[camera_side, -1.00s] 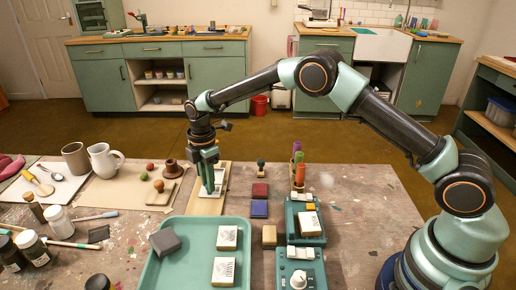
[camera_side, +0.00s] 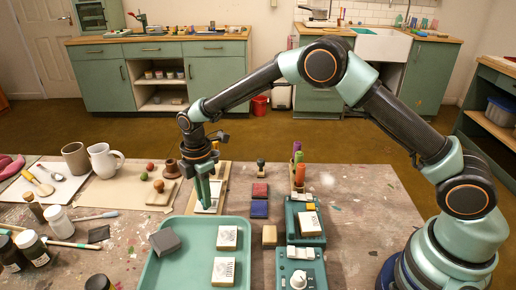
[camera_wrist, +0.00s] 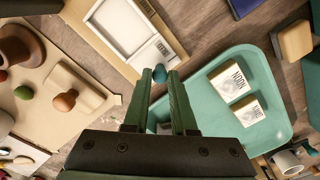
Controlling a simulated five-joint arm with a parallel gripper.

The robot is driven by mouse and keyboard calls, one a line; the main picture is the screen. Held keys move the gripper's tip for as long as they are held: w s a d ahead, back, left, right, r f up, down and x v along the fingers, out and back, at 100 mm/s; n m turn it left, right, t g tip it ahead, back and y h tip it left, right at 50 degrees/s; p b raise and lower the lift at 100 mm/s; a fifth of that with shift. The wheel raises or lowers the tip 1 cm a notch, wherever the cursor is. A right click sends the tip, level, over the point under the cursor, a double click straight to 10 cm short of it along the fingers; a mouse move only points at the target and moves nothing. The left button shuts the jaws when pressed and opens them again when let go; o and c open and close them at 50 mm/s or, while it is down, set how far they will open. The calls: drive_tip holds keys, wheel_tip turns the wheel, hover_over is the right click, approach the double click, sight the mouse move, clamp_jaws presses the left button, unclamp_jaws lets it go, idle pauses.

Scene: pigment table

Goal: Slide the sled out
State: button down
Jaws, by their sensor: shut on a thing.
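The sled is a pale flat frame with a white recess, lying in a wooden board. In the wrist view the sled (camera_wrist: 122,24) is at the top, with the board (camera_wrist: 165,38) beside it. A round blue-teal knob (camera_wrist: 159,74) shows at the sled's near end, between my fingertips. In the side view my gripper (camera_side: 206,207) points down over the near part of the board (camera_side: 224,172) and hides much of the sled (camera_side: 216,189). My gripper (camera_wrist: 160,78) is shut on the knob; the exact contact is partly hidden.
A teal tray (camera_side: 180,272) with a dark grey block (camera_side: 165,241) and two labelled pale blocks lies close in front of my gripper. A beige board (camera_side: 118,190) with small balls is at left. Red and blue pads (camera_side: 259,208) and teal devices stand at right.

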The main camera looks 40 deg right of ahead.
drive_tip(key=shift+s+a, duration=0.2)
drive_tip(key=shift+s, duration=0.05)
drive_tip(key=c, duration=0.7)
unclamp_jaws()
drive_tip(key=shift+c, duration=0.2)
drive_tip(key=shift+w+r, duration=0.1)
drive_tip(key=shift+r, duration=0.15)
wheel_tip(320, 180, up, 12)
drive_tip(key=shift+f, duration=0.15)
